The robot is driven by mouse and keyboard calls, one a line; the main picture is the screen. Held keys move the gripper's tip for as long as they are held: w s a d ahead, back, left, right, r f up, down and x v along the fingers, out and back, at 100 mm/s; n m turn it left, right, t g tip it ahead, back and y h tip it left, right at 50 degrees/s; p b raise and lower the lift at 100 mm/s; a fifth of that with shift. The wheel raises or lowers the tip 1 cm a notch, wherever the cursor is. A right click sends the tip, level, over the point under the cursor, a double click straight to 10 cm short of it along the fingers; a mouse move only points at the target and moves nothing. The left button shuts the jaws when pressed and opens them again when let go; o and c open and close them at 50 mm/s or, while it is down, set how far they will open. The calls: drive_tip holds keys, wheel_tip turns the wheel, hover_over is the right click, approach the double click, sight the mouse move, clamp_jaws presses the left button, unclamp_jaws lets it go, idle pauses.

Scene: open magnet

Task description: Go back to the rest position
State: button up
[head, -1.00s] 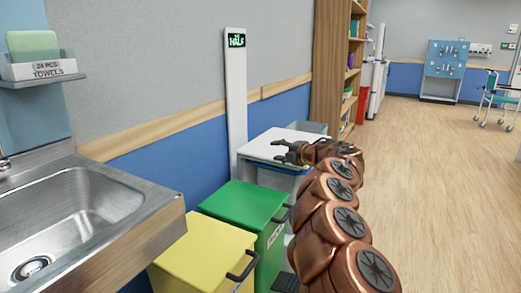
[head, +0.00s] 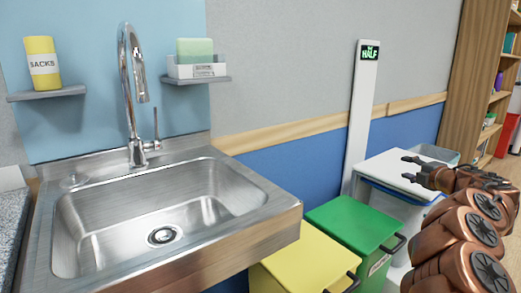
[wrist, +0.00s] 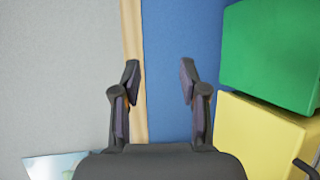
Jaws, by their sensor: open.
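My gripper (head: 411,169) is at the right of the head view, at the end of my copper-coloured arm. It appears in front of the white-topped bin (head: 398,168). In the wrist view my gripper (wrist: 159,82) has its two fingers spread apart with nothing between them. Behind the fingers are the blue wall band (wrist: 180,40) and a wooden rail (wrist: 133,30).
A steel sink (head: 150,215) with a tap fills the left. A yellow bin (head: 305,262) and a green bin (head: 350,228) stand right of it. A white post (head: 362,110) with a lit "HALF" sign stands behind. A bookshelf (head: 475,80) is at far right.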

drive_tip(key=s+d+r+m+h+p, duration=0.2)
drive_tip(key=s+r+m+h+p, duration=0.25)
drive_tip(key=r, duration=0.95)
drive_tip(key=s+d+r+m+h+p, duration=0.2)
drive_tip(key=r+m+h+p, duration=0.35)
drive_tip(key=r, duration=0.75)
drive_tip(key=s+r+m+g+h+p, duration=0.3)
drive_tip(key=s+r+m+h, duration=0.1)
drive_tip(key=s+m, duration=0.25)
drive_tip(key=s+a+f+m+g+y+p, duration=0.3)
drive_tip(key=s+a+f+g+y+p, duration=0.15)
drive_tip(key=s+a+f, duration=0.4)
drive_tip(key=s+a+f+m+g+y+p, duration=0.35)
drive_tip(key=s+a+f+p, duration=0.2)
drive_tip(key=s+a, duration=0.5)
drive_tip(key=s+a+f+n+g+y+p, duration=0.2)
drive_tip(key=s+a+f+g+y+p, duration=0.2)
drive_tip(key=s+a, duration=1.3)
drive_tip(key=a+g+y+p, duration=0.1)
drive_tip(key=a+g+p, duration=0.1)
drive_tip(key=shift+s+a+n, duration=0.2)
drive_tip(key=shift+a+n, duration=0.1)
drive_tip(key=shift+n, duration=0.1)
